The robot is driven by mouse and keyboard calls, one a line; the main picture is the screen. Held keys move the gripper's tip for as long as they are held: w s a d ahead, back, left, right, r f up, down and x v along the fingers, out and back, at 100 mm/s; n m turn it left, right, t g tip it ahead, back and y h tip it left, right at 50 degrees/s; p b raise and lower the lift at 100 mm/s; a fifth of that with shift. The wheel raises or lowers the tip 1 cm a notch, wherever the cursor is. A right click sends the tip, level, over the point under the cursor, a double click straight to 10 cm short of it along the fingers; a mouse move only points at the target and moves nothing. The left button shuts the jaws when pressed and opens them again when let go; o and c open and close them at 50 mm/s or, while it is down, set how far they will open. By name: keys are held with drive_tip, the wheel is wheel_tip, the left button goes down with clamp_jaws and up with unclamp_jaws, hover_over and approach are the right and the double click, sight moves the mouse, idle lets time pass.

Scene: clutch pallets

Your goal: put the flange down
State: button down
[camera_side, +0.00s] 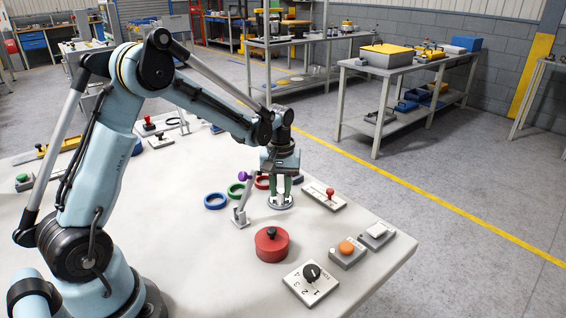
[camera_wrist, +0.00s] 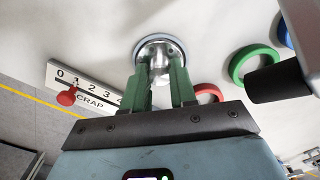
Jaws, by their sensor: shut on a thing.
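The flange is a grey metal disc with a raised hub. In the side view the flange (camera_side: 280,204) is low at the white table, under my gripper (camera_side: 282,188). In the wrist view the flange (camera_wrist: 158,42) shows beyond my gripper (camera_wrist: 160,72), whose two green fingers are shut on its hub. The disc looks level and at or very near the table top; I cannot tell whether it touches. The fingers hide part of the hub.
A SCRAP slider (camera_side: 323,197) lies close right. A red lidded can (camera_side: 271,245) stands in front. Bare table lies between them.

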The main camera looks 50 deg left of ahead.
sight(282, 193)
drive_tip(key=shift+r, duration=0.5)
drive_tip(key=r, duration=0.2)
drive_tip(key=d+r, duration=0.1)
drive_tip(key=shift+s+r, duration=0.15)
drive_tip(key=shift+r, duration=0.2)
drive_tip(key=s+d+r, duration=0.3)
drive_tip(key=d, duration=0.7)
drive_tip(key=s+d+r, duration=0.3)
drive_tip(key=s+d, duration=0.1)
drive_tip(key=d, duration=0.5)
drive_tip(key=w+a+f, duration=0.2)
drive_tip(key=a, duration=0.1)
drive_tip(key=w+a+f, duration=0.2)
drive_tip(key=a, duration=0.1)
drive_tip(key=w+a+f, duration=0.2)
drive_tip(key=a, duration=0.1)
drive_tip(key=shift+w+a+f, duration=0.15)
drive_tip(key=shift+a+f, duration=0.1)
drive_tip(key=shift+f, duration=2)
drive_tip(key=shift+f, duration=0.15)
drive_tip(key=c, duration=0.9)
unclamp_jaws()
